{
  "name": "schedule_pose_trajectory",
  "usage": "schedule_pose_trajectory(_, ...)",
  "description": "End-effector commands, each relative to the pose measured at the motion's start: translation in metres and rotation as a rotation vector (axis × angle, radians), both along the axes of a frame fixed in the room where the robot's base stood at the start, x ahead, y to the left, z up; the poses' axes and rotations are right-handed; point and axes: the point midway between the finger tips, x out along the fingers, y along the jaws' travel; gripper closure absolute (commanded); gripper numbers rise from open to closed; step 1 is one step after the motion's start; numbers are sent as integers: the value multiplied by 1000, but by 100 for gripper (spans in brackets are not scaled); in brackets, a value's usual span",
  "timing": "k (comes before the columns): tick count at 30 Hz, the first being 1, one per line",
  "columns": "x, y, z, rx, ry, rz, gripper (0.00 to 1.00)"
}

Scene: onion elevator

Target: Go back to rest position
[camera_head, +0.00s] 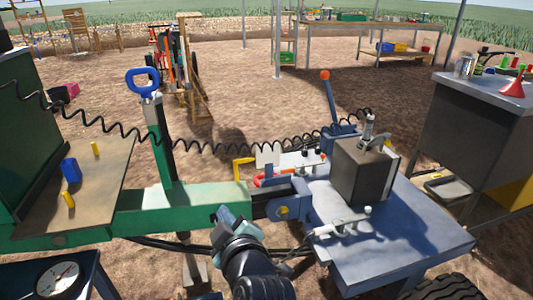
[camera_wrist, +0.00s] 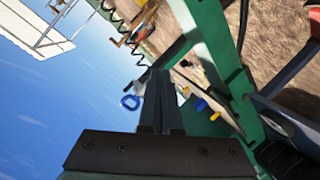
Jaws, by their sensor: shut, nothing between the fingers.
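My gripper (camera_wrist: 158,76) shows in the wrist view as two dark fingers lying together, with nothing between them. In the head view my arm rises from the bottom centre, just in front of the green drawbar (camera_head: 185,207) and its blue hitch coupling (camera_head: 285,208). My fingers cannot be made out clearly there. The wrist view is tilted, with sky at left and a green frame (camera_wrist: 215,45) running past the fingers at right.
A jack with a blue handle (camera_head: 143,82) stands on the drawbar. A black coiled cable (camera_head: 215,148) spans above it. A blue-grey platform (camera_head: 420,235) carries a grey box (camera_head: 360,172) at right. A brown board (camera_head: 90,180) holds small parts. A grey cabinet (camera_head: 465,130) stands farther right.

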Motion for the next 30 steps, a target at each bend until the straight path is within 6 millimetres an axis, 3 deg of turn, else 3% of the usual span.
schedule_pose_trajectory(1, 3, -10, 43, 61, -74, -58, 100)
schedule_pose_trajectory(5, -5, -31, 140, 242, -249, -172, 100)
schedule_pose_trajectory(8, -25, -47, 213, 395, -395, -223, 100)
schedule_pose_trajectory(11, -57, -61, 282, 551, -547, -241, 100)
schedule_pose_trajectory(15, -122, -76, 366, 771, -764, -200, 100)
schedule_pose_trajectory(18, -180, -83, 416, 923, -916, -120, 100)
schedule_pose_trajectory(19, -185, -83, 435, 943, -926, -110, 100)
schedule_pose_trajectory(21, -178, -82, 463, 936, -907, -119, 100)
schedule_pose_trajectory(30, -177, -82, 553, 935, -901, -119, 100)
